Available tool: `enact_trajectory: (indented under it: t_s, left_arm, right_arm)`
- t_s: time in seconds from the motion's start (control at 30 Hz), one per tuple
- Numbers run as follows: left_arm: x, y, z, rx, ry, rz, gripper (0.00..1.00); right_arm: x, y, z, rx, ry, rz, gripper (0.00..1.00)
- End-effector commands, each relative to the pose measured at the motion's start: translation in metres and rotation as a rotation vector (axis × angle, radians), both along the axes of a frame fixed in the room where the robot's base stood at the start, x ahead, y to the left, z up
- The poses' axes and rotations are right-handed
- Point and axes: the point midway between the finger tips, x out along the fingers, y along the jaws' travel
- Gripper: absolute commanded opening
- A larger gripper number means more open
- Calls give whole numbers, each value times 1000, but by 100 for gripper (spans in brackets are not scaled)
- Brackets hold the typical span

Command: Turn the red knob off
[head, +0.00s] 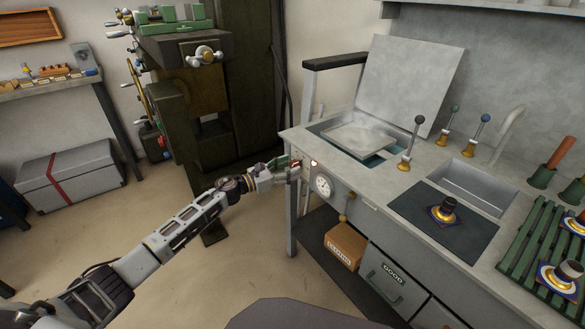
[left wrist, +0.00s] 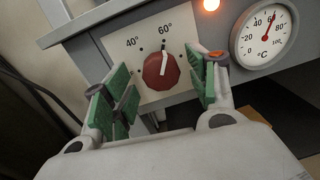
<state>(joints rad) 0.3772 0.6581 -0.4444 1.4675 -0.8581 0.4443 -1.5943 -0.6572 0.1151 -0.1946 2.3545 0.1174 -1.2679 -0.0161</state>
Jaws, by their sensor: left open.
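The red knob (left wrist: 161,72) sits on a white dial plate (left wrist: 133,44) marked 40° and 60° in the left wrist view. Its white pointer is turned up, close to the 60° mark. My left gripper (left wrist: 160,95) is open, with one green-padded finger on each side of the knob. I cannot tell whether the pads touch it. In the head view my left gripper (head: 293,166) is at the left end of the bench front and mostly hides the knob. An orange lamp (left wrist: 210,4) glows above and right of the knob. My right gripper is not in view.
A round temperature gauge (left wrist: 265,34) is right of the knob, its red needle near 60. The grey bench (head: 380,190) holds an open-lidded basin (head: 358,137), levers and a sink (head: 478,182). A cardboard box (head: 345,247) sits below.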

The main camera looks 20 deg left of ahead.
Motion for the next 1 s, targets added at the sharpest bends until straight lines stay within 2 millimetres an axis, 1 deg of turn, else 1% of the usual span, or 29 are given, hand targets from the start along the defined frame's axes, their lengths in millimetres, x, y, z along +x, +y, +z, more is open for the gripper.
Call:
enact_trajectory:
  t_s: [0.1,0.3,0.67,0.77,1.0]
  left_arm:
    - [7,-6,0,-1,0,0,58]
    - [13,-12,0,1,-1,0,58]
    - [14,-13,0,1,0,-1,58]
    - [14,-13,0,1,0,-1,48]
    - [14,-13,0,1,-1,-1,17]
  right_arm:
    - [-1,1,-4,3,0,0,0]
    - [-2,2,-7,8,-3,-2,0]
    - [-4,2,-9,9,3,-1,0]
    - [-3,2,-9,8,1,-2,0]
    - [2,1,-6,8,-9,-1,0]
